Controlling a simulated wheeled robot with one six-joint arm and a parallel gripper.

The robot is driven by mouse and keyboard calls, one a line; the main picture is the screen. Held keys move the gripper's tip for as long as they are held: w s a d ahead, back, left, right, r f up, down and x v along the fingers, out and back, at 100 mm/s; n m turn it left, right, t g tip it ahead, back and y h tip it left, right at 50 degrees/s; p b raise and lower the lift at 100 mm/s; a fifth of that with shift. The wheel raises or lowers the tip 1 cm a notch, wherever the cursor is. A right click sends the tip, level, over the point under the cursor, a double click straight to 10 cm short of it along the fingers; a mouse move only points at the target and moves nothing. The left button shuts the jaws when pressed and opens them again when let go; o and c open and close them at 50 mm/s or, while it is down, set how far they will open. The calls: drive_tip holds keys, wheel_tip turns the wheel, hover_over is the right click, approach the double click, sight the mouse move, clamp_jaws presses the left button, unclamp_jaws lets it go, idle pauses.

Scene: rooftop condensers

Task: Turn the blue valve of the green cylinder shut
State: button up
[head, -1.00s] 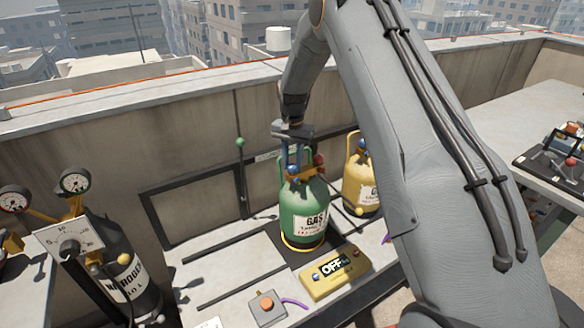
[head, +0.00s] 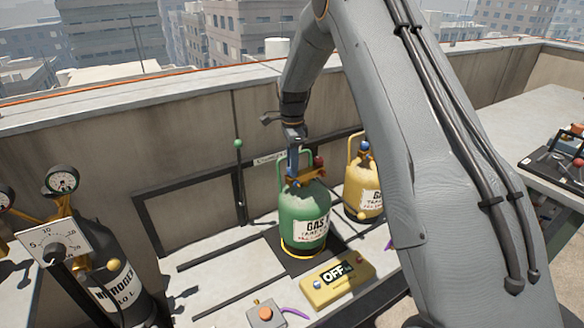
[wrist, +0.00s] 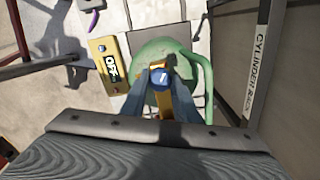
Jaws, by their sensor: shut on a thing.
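The green cylinder (head: 302,219) stands upright on a dark square pad, with a "GAS" label on its front. It has a red valve knob (head: 319,161) on the right of its top. My gripper (head: 291,172) reaches down from above onto the cylinder's top. In the wrist view, my gripper (wrist: 160,88) has its two fingers on either side of the blue valve (wrist: 160,77) and is shut on it. The blue valve is hidden behind the fingers in the head view. The green handle (wrist: 198,75) curves around beside the fingers.
A yellow cylinder (head: 362,190) stands close on the right. A yellow box reading OFF (head: 337,283) lies in front. A black nitrogen cylinder (head: 115,283) with gauges is at left. A green-knobbed lever (head: 239,165) rises behind, near the wall.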

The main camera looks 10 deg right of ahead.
drive_tip(key=m+b, duration=0.1)
drive_tip(key=m, duration=0.4)
drive_tip(key=shift+m, duration=0.3)
drive_tip(key=m, duration=0.5)
drive_tip(key=shift+b, duration=0.35)
drive_tip(key=shift+m, duration=0.3)
drive_tip(key=o, duration=1.1)
drive_tip(key=shift+c, duration=0.2)
drive_tip(key=shift+r, duration=0.1)
drive_tip(key=shift+r+b, duration=0.95)
drive_tip(key=shift+r, duration=2.9)
drive_tip(key=shift+s, duration=0.1)
